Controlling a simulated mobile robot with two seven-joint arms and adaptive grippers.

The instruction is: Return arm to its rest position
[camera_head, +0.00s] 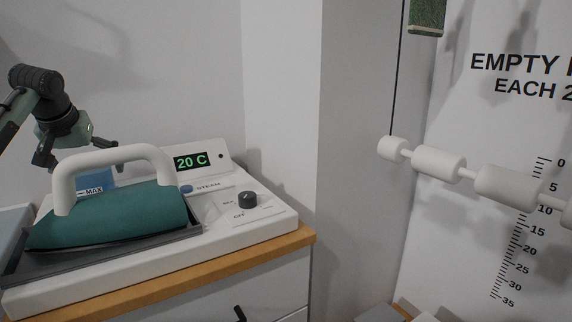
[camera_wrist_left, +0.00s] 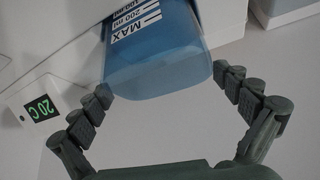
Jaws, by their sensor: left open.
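My left gripper (camera_head: 80,150) is in the left of the head view, above and behind the press machine. It is open, with its fingers spread. In the left wrist view the open fingers (camera_wrist_left: 162,84) stand on either side of a translucent blue water tank (camera_wrist_left: 160,62) marked MAX, with nothing visibly clamped. The tank also shows in the head view (camera_head: 96,183), partly hidden behind the press handle (camera_head: 112,158). It sits at the back of the white machine (camera_head: 262,222). My right gripper is not in view.
The machine has a teal padded press (camera_head: 125,215), a display (camera_head: 191,161) reading 20 C and a dark knob (camera_head: 247,199). It stands on a wood-topped cabinet (camera_head: 290,240). A rail with white rollers (camera_head: 438,162) is at the right. The wall is close behind.

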